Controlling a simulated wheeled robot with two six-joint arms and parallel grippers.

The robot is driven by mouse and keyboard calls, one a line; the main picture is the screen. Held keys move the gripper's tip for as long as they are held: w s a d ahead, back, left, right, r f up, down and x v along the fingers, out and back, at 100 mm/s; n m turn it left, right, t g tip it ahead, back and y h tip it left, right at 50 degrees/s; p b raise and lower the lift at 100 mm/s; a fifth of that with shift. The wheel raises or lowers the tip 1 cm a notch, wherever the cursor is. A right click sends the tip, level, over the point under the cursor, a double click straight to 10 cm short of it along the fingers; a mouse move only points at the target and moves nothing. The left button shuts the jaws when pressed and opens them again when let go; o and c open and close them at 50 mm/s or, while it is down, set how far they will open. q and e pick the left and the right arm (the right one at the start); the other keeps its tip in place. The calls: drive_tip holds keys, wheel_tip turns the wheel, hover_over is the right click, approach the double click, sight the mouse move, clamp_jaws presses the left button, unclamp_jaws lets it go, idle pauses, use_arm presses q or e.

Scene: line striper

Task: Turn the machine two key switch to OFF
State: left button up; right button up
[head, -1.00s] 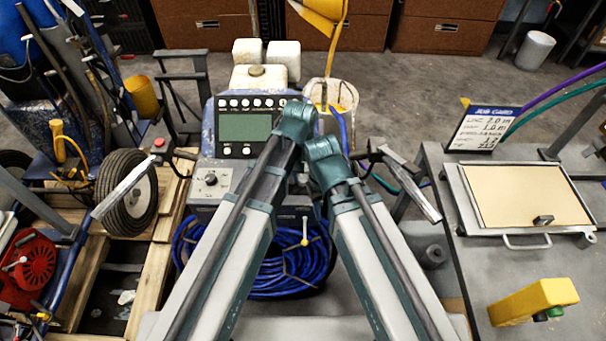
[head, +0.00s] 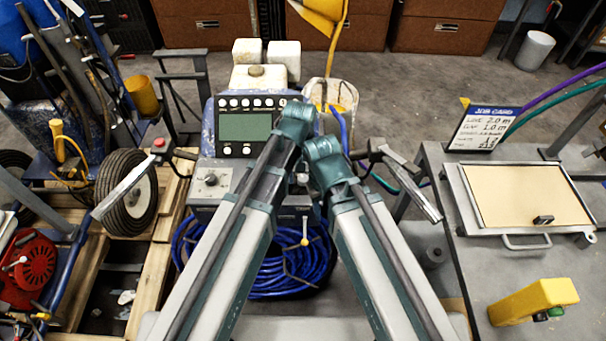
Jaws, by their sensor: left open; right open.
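A blue line striper stands in front of me. Its upper panel (head: 243,126) has a greenish screen and a row of round controls. A lower grey box (head: 211,180) carries a round dial or switch; I cannot tell its setting. No label marks which machine is machine two, and I cannot make out a key switch for certain. My two arms reach forward from the bottom and cover the right part of the panels. Their teal joints show near the upper panel's right side. Both grippers are hidden beyond these joints.
Blue hose (head: 285,265) lies coiled below the panels. Handlebar grips (head: 125,190) flank the machine. A wheeled machine with a red engine part (head: 32,268) stands left. The right bench (head: 450,270) holds a job card (head: 484,128), a tan board (head: 525,195) and a yellow block (head: 535,300).

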sight(301, 180)
use_arm(q)
drive_tip(key=shift+r, duration=0.1)
wheel_tip(301, 180, up, 14)
drive_tip(key=p, duration=1.3)
drive_tip(key=shift+a+f+p, duration=0.2)
drive_tip(key=shift+p, duration=0.2)
drive_tip(key=s+a+m+y, duration=0.1)
drive_tip(key=s+a+m, duration=0.3)
drive_tip(key=s, duration=0.7)
drive_tip(key=shift+s+a+m+y, duration=0.15)
drive_tip(key=shift+a+m+y, duration=0.15)
drive_tip(key=shift+a, duration=0.35)
